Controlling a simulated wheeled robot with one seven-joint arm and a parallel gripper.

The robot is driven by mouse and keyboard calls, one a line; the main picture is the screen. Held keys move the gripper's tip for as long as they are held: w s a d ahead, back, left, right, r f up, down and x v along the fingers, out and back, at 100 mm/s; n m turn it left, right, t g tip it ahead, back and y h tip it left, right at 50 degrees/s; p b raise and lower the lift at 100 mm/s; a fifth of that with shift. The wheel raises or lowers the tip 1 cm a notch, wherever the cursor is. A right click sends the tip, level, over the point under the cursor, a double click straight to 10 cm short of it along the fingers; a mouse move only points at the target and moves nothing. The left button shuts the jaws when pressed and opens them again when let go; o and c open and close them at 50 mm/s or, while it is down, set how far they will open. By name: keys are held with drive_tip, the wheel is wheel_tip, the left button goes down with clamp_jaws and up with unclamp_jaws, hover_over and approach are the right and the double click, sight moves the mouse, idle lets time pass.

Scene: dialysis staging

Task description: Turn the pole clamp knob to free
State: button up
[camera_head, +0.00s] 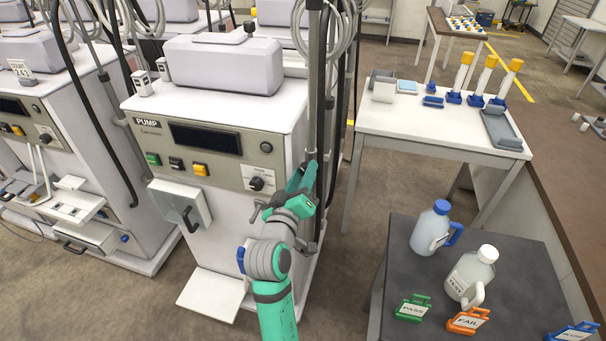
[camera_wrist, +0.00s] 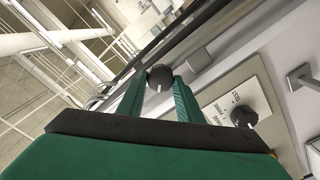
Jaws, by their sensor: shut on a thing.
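The pole clamp knob (camera_wrist: 159,77) is a dark, round knob with a small pale mark on its lower face. It sits between my two green fingertips in the wrist view, beside the grey pole. My gripper (camera_wrist: 160,82) is shut on it, a finger at each side. In the head view my gripper (camera_head: 308,172) reaches the pole (camera_head: 313,100) at the right side of the pump machine (camera_head: 215,120). There the knob is hidden by my gripper. I cannot read the knob's setting.
A black selector knob (camera_head: 256,183) on the machine's front panel is close left of my gripper; it also shows in the wrist view (camera_wrist: 243,116). A white table (camera_head: 420,125) and a dark table (camera_head: 400,270) with two jugs stand to the right. Hoses hang near the pole.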

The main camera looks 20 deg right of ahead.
drive_tip(key=n, duration=0.7)
drive_tip(key=shift+w+a, duration=0.1)
drive_tip(key=shift+a, duration=0.05)
drive_tip(key=n, duration=0.6)
drive_tip(key=shift+f+n, duration=0.1)
drive_tip(key=shift+n, duration=0.3)
drive_tip(key=n, duration=1.2)
drive_tip(key=shift+f, duration=0.2)
drive_tip(key=shift+n, duration=0.4)
drive_tip(key=o, duration=0.7)
drive_tip(key=shift+o, duration=0.2)
drive_tip(key=shift+d, duration=0.2)
drive_tip(key=shift+s+a, duration=0.1)
drive_tip(key=shift+s, duration=0.1)
